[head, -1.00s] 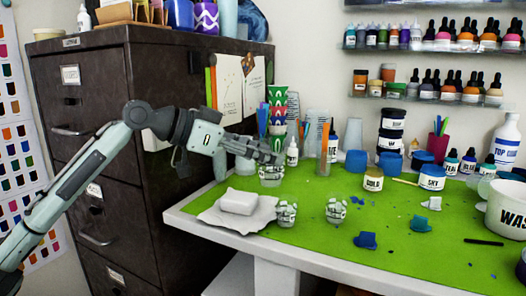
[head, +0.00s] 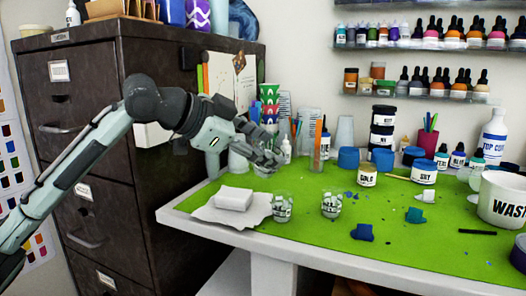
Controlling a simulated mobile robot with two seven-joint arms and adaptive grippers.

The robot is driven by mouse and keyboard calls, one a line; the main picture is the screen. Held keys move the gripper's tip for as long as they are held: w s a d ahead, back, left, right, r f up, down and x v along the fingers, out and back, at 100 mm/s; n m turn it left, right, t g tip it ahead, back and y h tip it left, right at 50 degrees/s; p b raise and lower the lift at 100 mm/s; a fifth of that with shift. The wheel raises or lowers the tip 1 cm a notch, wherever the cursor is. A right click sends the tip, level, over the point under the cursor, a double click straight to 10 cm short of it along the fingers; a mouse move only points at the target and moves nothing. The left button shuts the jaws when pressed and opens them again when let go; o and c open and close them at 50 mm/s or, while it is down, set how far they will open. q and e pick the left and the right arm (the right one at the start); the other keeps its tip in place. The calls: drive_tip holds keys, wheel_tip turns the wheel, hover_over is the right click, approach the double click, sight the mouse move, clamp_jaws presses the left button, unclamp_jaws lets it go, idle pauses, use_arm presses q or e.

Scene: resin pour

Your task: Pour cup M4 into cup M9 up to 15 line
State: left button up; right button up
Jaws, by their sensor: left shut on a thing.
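My left gripper (head: 268,157) reaches in from the left over the back left of the green mat (head: 385,225). It is shut on a small clear cup (head: 264,172), mostly hidden by the fingers. Two more small clear cups with markings stand upright on the mat: one (head: 282,207) beside the white paper and one (head: 331,205) to its right. The marks on all three cups are too small to read, so I cannot tell which is M4 or M9. Fill levels are not clear. My right gripper is not in view.
A white block (head: 233,198) lies on crumpled paper (head: 215,214) at the left front. Blue and teal scraps (head: 362,232) lie on the mat. Jars, bottles and stacked cups (head: 269,100) line the back. A white waste tub (head: 503,200) stands at the right.

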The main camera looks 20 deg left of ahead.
use_arm(q)
drive_tip(key=m+b, duration=0.1)
drive_tip(key=d+m+t+y+b, duration=0.1)
drive_tip(key=shift+s+f+b, duration=0.3)
drive_tip(key=shift+b, duration=0.1)
drive_tip(key=shift+r+m+y+p, duration=0.1)
drive_tip(key=shift+m+y+p, duration=0.2)
drive_tip(key=shift+p, duration=0.25)
drive_tip(key=shift+s+d+f+m+t+y+p, duration=0.2)
drive_tip(key=shift+d+f+m+t+y+p, duration=0.15)
drive_tip(key=shift+m+y+p, duration=0.2)
drive_tip(key=shift+w+a, duration=0.1)
drive_tip(key=shift+a, duration=0.1)
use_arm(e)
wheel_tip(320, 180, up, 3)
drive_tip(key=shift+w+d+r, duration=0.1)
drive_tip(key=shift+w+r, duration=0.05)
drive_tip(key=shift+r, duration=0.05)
use_arm(q)
drive_tip(key=shift+d+f+m, duration=0.1)
drive_tip(key=shift+f+m, duration=0.05)
drive_tip(key=shift+m, duration=0.1)
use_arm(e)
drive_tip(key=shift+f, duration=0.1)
